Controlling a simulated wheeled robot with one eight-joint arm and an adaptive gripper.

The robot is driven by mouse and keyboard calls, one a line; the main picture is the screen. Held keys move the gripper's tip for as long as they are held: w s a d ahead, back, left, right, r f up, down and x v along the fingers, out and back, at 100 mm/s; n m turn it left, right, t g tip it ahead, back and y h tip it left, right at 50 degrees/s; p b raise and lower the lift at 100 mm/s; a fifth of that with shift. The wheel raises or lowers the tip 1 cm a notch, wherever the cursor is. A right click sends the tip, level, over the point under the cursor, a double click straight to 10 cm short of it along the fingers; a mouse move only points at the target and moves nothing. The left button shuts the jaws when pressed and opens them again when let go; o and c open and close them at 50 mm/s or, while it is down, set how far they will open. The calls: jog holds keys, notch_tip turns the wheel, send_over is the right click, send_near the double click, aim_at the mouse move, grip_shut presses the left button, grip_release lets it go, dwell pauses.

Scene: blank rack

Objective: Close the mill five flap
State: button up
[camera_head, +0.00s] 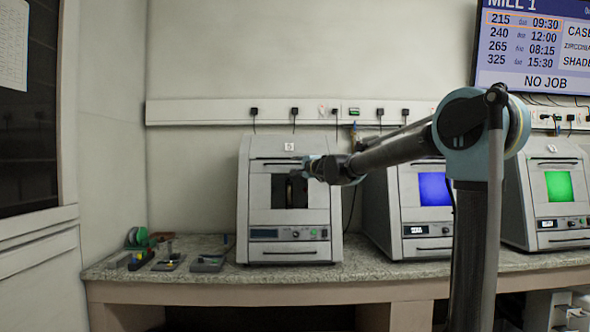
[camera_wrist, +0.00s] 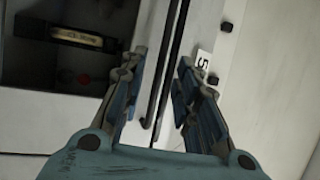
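Mill five (camera_head: 254,215) is the pale box-shaped machine on the counter, left of the other mills. Its number plate shows in the wrist view (camera_wrist: 203,64) as a 5 turned on its side. A dark chamber opening (camera_head: 290,201) shows in its front, and the wrist view shows a block with a gold-coloured bar inside. My gripper (camera_wrist: 160,66) is open at the upper front of the mill. A long thin bar (camera_wrist: 168,75), seemingly the flap handle, runs between its fingers. I cannot tell whether either finger touches it. In the head view, my gripper partly covers the mill's front.
Two more mills stand to the right, one with a blue window (camera_head: 434,189) and one with a green window (camera_head: 559,186). Small tools and holders (camera_head: 170,262) lie on the counter (camera_head: 345,259) left of mill five. A wall screen (camera_head: 535,50) hangs upper right.

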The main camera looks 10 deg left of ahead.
jog(key=v, duration=0.7)
jog(key=shift+w, duration=0.15)
jog(key=s+d+f+n+g+h, duration=0.5)
jog(key=s+d+f+g, duration=0.1)
jog(key=s+d+f, duration=1.3)
jog(key=s+d+f+n+g+h, duration=0.5)
jog(key=s+d+f, duration=1.4)
jog(key=s+f, duration=0.4)
notch_tip(320, 180, down, 5)
jog(key=shift+s+r+n+g+h, duration=0.25)
jog(key=shift+s+n+g+h, duration=0.15)
jog(key=shift+g, duration=0.4)
jog(key=shift+w+d, duration=0.1)
jog(key=shift+d, duration=0.05)
